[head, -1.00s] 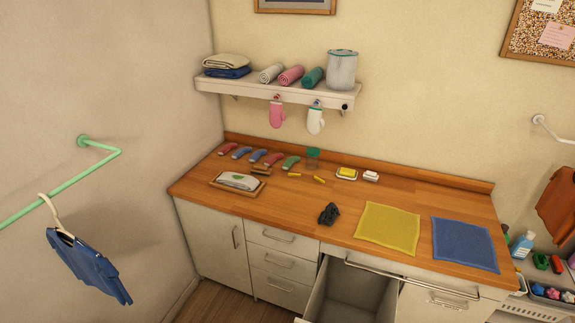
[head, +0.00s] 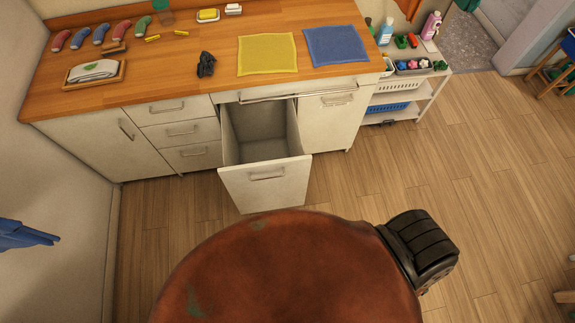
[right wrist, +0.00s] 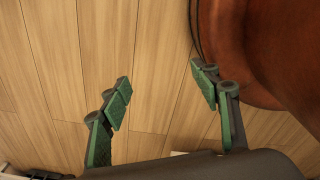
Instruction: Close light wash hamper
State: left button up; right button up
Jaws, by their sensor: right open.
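A white pull-out hamper (head: 265,186) stands open below the counter, its front panel tilted out over the floor. Its grey bin looks empty. No label shows which wash it is for. A second white front (head: 327,118) with a handle, to its right, is shut flush with the cabinet. My right gripper (right wrist: 163,90) is open and empty over the wood floor in the right wrist view, well apart from the hamper. My left gripper is not in view.
A wooden counter (head: 180,62) runs above the hamper, with a yellow cloth (head: 267,54), a blue cloth (head: 336,46) and a dark crumpled item (head: 206,64). A white cart (head: 415,98) stands at the right. The floor (head: 490,190) before the cabinets is clear.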

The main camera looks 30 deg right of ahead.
aim_at(267, 167)
jog(key=z, duration=0.6)
jog(key=k, duration=0.9)
jog(key=u, duration=1.05)
